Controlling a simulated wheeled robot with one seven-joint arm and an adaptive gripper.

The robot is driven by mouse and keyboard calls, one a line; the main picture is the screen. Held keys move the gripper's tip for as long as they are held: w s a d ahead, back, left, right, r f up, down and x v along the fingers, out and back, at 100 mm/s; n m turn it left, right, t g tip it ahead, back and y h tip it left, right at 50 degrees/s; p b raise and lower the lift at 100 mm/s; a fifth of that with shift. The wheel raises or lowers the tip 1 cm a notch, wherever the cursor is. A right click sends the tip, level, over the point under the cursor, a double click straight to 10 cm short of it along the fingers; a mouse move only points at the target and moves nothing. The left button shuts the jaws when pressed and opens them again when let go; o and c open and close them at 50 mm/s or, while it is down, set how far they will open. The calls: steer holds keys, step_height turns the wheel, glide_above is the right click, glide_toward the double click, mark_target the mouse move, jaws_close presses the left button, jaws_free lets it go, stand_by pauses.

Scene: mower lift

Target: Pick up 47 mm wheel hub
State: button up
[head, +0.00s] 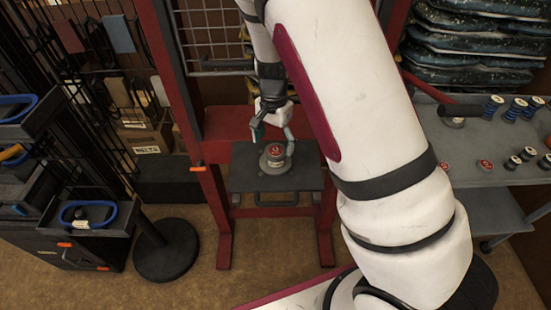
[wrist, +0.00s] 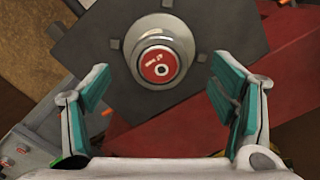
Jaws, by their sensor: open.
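A wheel hub with a red top and a grey metal body stands on a dark platform (head: 250,180) of the red lift frame. Its red cap (head: 276,150) faces up, and the grey flange (head: 275,163) shows below it. In the wrist view the hub (wrist: 160,64) is seen from above, ahead of my fingers and roughly midway between them. My gripper (head: 273,135) is at the hub's height or just above it; in the wrist view my gripper (wrist: 163,98) has its teal-padded fingers spread wide with nothing between the pads.
Red lift posts (head: 180,90) stand close around the platform. A grey shelf (head: 500,172) at right carries several small hubs and blue springs (head: 515,109). A round black stand base (head: 165,250) and a tool cart (head: 75,250) stand at left. The floor before the lift is partly clear.

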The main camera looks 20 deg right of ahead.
mark_target(276, 150)
steer(key=shift+w+d+f+p, duration=0.15)
steer(key=shift+f+p, duration=0.1)
steer(key=shift+f, duration=1.15)
steer(key=shift+s+d+f+p, duration=0.15)
steer(key=shift+f+p, duration=0.1)
steer(key=shift+f, duration=1.15)
steer(key=shift+w, duration=0.1)
steer(key=shift+c, duration=0.3)
jaws_close()
